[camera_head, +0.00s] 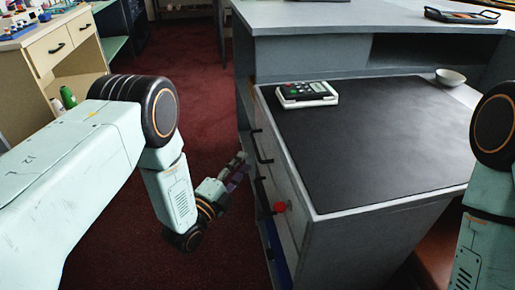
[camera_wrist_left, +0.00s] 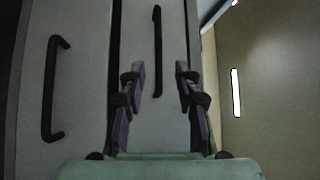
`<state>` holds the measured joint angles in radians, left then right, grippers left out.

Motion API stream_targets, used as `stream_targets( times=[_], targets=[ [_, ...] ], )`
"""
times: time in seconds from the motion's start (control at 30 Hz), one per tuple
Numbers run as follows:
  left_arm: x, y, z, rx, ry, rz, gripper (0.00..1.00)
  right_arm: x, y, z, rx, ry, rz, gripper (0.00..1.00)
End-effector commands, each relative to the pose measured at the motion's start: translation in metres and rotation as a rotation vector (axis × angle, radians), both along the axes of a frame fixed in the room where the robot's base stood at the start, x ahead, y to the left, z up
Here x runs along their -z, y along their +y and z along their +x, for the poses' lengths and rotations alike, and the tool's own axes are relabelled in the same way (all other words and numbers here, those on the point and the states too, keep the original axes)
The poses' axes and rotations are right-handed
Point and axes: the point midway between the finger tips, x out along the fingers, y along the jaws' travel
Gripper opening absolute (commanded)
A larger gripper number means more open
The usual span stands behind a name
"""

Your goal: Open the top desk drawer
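The desk (camera_head: 325,212) has a grey body and a black top, with its drawer fronts facing left. The top drawer's dark bar handle (camera_head: 262,148) shows near the upper edge; it also shows in the left wrist view (camera_wrist_left: 157,50). A lower drawer handle (camera_wrist_left: 53,88) is at the left there. My left gripper (camera_head: 240,165) is just left of the drawer fronts. In the left wrist view the gripper (camera_wrist_left: 160,78) is open, with the top handle lined up between its fingers, beyond the tips. No contact is visible. My right gripper is out of view.
A calculator-like device (camera_head: 307,94) and a small white bowl (camera_head: 450,78) sit on the desk. A wooden cabinet (camera_head: 62,48) stands far left. Red carpet between is clear.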

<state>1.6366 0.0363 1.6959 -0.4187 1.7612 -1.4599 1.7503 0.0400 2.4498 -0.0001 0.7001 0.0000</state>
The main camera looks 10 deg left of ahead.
Motion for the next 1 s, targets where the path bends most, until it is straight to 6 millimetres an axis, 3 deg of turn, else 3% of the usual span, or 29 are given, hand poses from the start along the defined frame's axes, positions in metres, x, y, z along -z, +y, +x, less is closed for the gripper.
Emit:
stream_targets(
  times=[0.53,0.93,1.0],
  targets=[
    [-0.008,-0.025,0.063,0.001,-0.002,0.008,0.33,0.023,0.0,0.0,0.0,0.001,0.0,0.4],
    [-0.01,-0.028,0.071,0.001,0.002,0.006,0.33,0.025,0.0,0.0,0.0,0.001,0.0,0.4],
    [-0.01,-0.028,0.071,0.001,0.002,0.006,0.28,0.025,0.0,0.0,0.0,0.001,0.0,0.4]
  ],
)
